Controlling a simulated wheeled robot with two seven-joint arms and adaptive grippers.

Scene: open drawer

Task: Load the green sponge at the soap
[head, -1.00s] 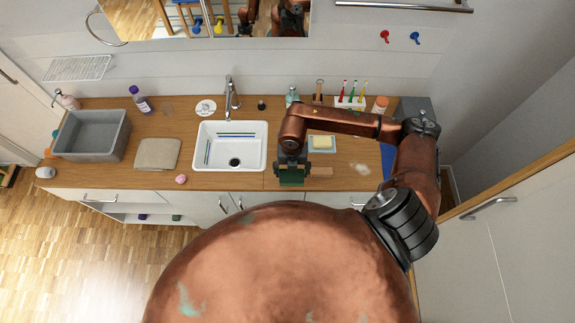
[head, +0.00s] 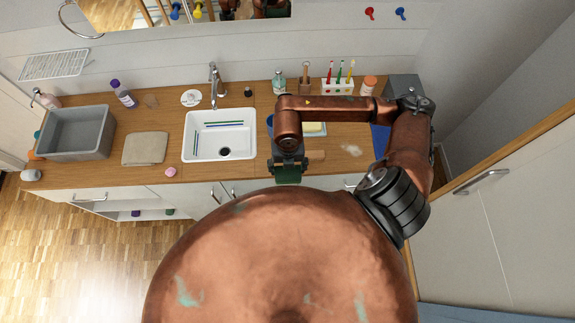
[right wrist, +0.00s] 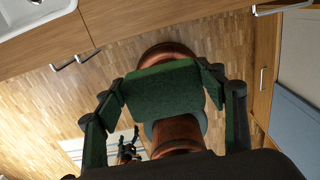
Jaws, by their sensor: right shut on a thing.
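My right gripper (head: 288,163) is shut on the green sponge (head: 288,177), in front of the counter's front edge in the head view. In the right wrist view the sponge (right wrist: 165,88) sits between the two fingers of the gripper (right wrist: 163,92), with floor behind it. The pale yellow soap (head: 314,128) lies on the counter, behind and to the right of the gripper; my right arm hides part of it. My left gripper is in neither view.
The wooden counter (head: 185,171) holds a white sink (head: 236,142), a grey basin (head: 72,135), a folded cloth (head: 145,148) and a toothbrush holder (head: 338,87). A small wooden piece (head: 316,155) lies close right of the gripper. White cabinets are below.

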